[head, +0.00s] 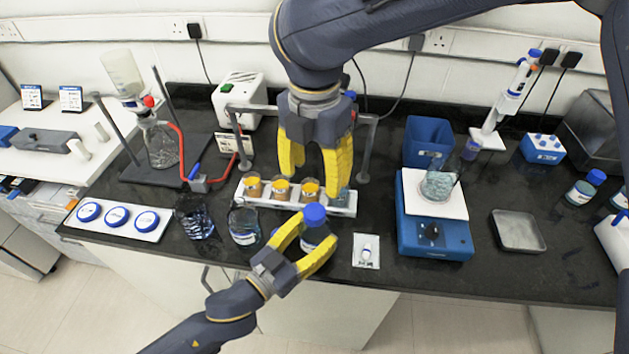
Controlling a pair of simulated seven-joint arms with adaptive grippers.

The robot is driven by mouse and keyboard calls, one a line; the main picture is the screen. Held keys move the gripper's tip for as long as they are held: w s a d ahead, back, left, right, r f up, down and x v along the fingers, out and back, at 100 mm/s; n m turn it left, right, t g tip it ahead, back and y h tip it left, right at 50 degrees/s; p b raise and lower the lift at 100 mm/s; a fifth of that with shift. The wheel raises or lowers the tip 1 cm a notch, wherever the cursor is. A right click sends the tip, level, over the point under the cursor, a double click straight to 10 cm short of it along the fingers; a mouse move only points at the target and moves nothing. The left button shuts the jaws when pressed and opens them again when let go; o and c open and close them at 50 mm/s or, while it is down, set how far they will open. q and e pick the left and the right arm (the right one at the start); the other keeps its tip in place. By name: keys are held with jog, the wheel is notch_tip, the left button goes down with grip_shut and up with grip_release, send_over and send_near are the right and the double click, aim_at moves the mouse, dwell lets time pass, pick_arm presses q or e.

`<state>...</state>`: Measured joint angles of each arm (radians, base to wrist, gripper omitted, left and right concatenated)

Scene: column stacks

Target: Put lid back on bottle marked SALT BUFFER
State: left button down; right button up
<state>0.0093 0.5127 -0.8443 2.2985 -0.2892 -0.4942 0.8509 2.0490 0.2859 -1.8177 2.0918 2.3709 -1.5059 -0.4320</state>
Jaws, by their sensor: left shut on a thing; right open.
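My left gripper (315,232) is shut on a small bottle (318,238) with a blue lid (315,214), near the bench's front edge. The lid sits at the top of the bottle; I cannot tell whether it is screwed down. My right gripper (316,170) is open, fingers pointing down, above the white rack and just behind the held bottle. It holds nothing that I can see. Another blue-capped bottle (585,187) stands at the far right, with a further one (620,198) partly cut off by the frame edge. No label is readable, so I cannot tell which is SALT BUFFER.
The white rack (345,211) holds several jars, some orange-topped. A strip (103,228) with three blue-rimmed discs lies at left. A blue balance-like device (435,240) stands at right, with a grey tray (519,231) beyond.

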dwell(0.3)
pick_arm(q)
jog(key=shift+c, duration=1.5)
grip_release()
jog(key=v, duration=1.2)
